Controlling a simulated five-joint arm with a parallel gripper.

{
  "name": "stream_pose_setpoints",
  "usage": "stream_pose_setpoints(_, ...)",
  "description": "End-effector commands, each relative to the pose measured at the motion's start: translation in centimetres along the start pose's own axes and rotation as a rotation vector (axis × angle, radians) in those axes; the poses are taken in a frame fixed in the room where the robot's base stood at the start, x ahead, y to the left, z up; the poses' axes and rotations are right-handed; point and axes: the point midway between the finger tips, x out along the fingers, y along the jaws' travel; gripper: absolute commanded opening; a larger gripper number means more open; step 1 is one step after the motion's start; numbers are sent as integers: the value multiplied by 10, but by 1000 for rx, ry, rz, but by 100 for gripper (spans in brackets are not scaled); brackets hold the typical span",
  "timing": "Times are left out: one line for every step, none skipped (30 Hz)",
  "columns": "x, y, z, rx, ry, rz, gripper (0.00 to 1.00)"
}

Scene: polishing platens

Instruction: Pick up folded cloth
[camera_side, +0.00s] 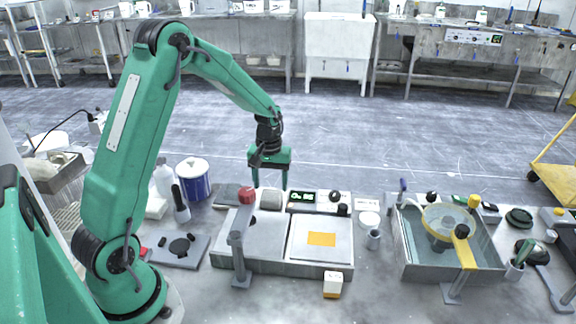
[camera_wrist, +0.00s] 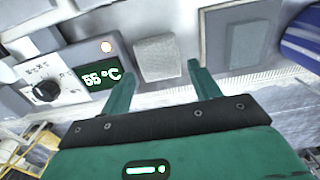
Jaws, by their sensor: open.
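What looks like the folded cloth is a grey, rough-textured pad (camera_side: 271,200) at the back of the left half of the polishing unit, left of the green display. It also shows in the wrist view as a grey rounded square (camera_wrist: 158,52), lying between the lines of my two fingers. My gripper (camera_side: 270,186) is open and empty, pointing down just above the pad, one finger towards each side. In the wrist view my gripper (camera_wrist: 162,68) has its fingertips near the pad's near edge. I cannot tell the exact height gap.
A red knob on a post (camera_side: 247,196) stands close left of the pad. The lit display (camera_side: 302,196) is to its right. An orange square (camera_side: 321,239) lies on the right platen. A blue-white tub (camera_side: 194,180) stands left, a water basin (camera_side: 402,262) right.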

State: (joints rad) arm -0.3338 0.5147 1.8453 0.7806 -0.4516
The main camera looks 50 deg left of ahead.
Motion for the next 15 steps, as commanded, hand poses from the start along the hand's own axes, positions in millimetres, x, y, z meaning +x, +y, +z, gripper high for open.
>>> stream_pose_setpoints(5,0,1,0,-3,-1,62)
stream_pose_setpoints(8,0,1,0,-4,-2,62)
stream_pose_setpoints(13,0,1,0,-4,-2,62)
stream_pose_setpoints(17,1,1,0,-3,-2,62)
stream_pose_setpoints(20,1,1,0,-3,-2,62)
stream_pose_setpoints(25,1,2,0,-4,-2,62)
stream_pose_setpoints(29,1,1,0,-4,-2,62)
stream_pose_setpoints(32,1,1,0,-3,-2,62)
stream_pose_setpoints(36,1,1,0,-3,-2,62)
stream_pose_setpoints(38,1,1,0,-3,-1,62)
stream_pose_setpoints(40,1,1,0,-2,-1,62)
stream_pose_setpoints(43,1,1,0,-2,-1,62)
stream_pose_setpoints(44,1,1,0,-2,-1,62)
stream_pose_setpoints(44,1,1,0,-2,-1,62)
stream_pose_setpoints(45,1,1,0,-1,-1,62)
